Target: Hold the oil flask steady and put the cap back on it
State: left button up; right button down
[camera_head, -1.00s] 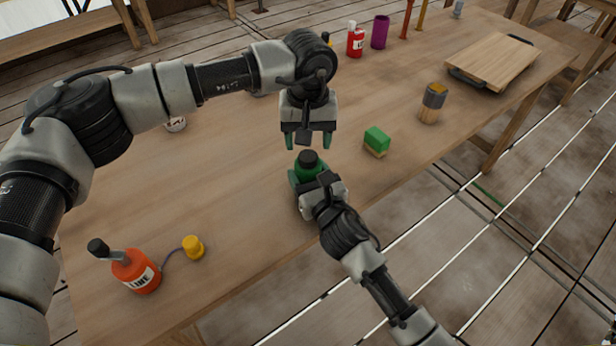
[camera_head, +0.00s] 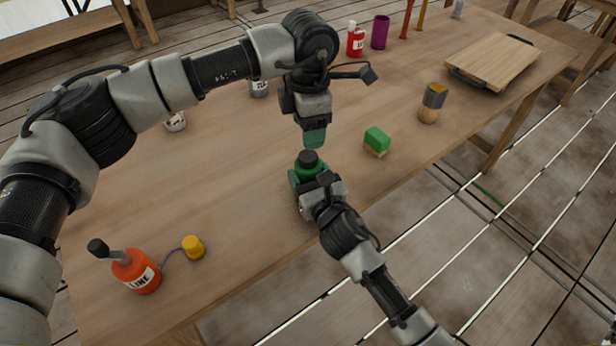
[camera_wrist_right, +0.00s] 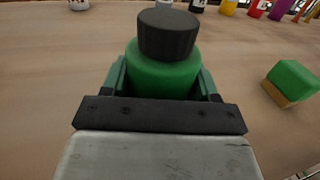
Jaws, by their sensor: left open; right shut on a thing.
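The green flask (camera_head: 308,172) stands upright on the table, with a black cap (camera_head: 308,158) sitting on its top. In the right wrist view the black cap (camera_wrist_right: 168,34) sits straight on the green flask (camera_wrist_right: 163,72); how tightly it sits I cannot tell. My right gripper (camera_wrist_right: 163,84) is shut around the flask's body, one green finger on each side. My left gripper (camera_head: 314,138) is open and empty, pointing down just above and behind the cap, apart from it. Its fingers overlap in the head view, so the gap between them is hidden.
A green-topped block (camera_head: 376,140) lies right of the flask, with a grey-and-wood cylinder (camera_head: 432,103) beyond. An orange bottle (camera_head: 136,272) and a yellow piece (camera_head: 193,247) joined by a cord are front left. A cutting board (camera_head: 494,61) lies far right. The table (camera_head: 240,190) left of the flask is clear.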

aim_at(308, 156)
pick_arm(q)
jog(key=n, duration=0.4)
jog(key=shift+r, duration=0.25)
jog(key=shift+f, duration=4)
jog(key=c, duration=0.9)
jog(key=o, duration=1.1)
notch_tip(308, 156, up, 12)
jog(key=shift+r, duration=0.1)
